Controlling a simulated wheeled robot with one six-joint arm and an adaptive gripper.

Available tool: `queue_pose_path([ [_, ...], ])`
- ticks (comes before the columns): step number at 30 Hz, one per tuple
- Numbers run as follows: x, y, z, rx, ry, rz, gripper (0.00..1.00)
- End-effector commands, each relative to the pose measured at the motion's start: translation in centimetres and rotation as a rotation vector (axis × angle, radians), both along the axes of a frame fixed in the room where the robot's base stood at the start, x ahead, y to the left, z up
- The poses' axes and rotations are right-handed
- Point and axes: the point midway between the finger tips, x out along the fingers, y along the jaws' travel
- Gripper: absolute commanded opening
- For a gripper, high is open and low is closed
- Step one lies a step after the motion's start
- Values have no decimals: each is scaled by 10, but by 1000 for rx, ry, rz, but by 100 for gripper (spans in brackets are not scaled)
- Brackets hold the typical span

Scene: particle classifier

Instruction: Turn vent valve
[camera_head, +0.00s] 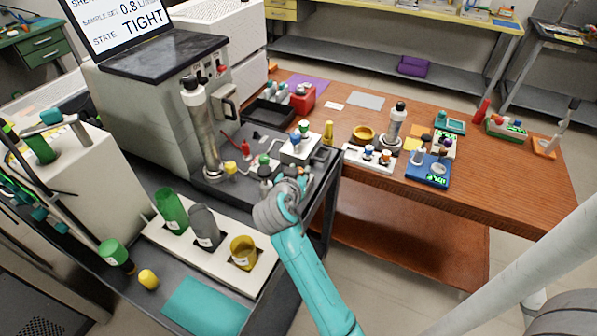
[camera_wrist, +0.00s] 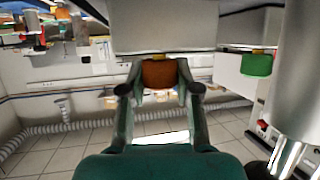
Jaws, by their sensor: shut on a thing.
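An orange-brown knob (camera_wrist: 158,73) stands out from a pale grey block in the wrist view. My gripper (camera_wrist: 158,84) has one finger on each side of it and is shut on it. No label on the knob is readable, so I cannot tell whether it is the vent valve. A green knob (camera_wrist: 257,64) is to the right on the same equipment, apart from my fingers. In the head view my gripper (camera_head: 300,178) is at the right edge of the dark bench, and the orange-brown knob is hidden by it. A green-topped fitting (camera_head: 264,160) is just left of it there.
A tall metal cylinder (camera_head: 201,130) stands left of my gripper. A white rack (camera_head: 218,262) with green, grey and yellow cups is in front. A small white box (camera_head: 300,150) with knobs is behind. The wooden table (camera_head: 490,205) lies to the right. The screen (camera_head: 120,22) reads "TIGHT".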

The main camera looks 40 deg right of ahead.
Motion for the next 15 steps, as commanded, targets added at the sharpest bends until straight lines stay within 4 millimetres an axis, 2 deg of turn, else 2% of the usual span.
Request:
queue_pose_path([
  [15, -2, -3, 0, 0, -4, 386, 0],
])
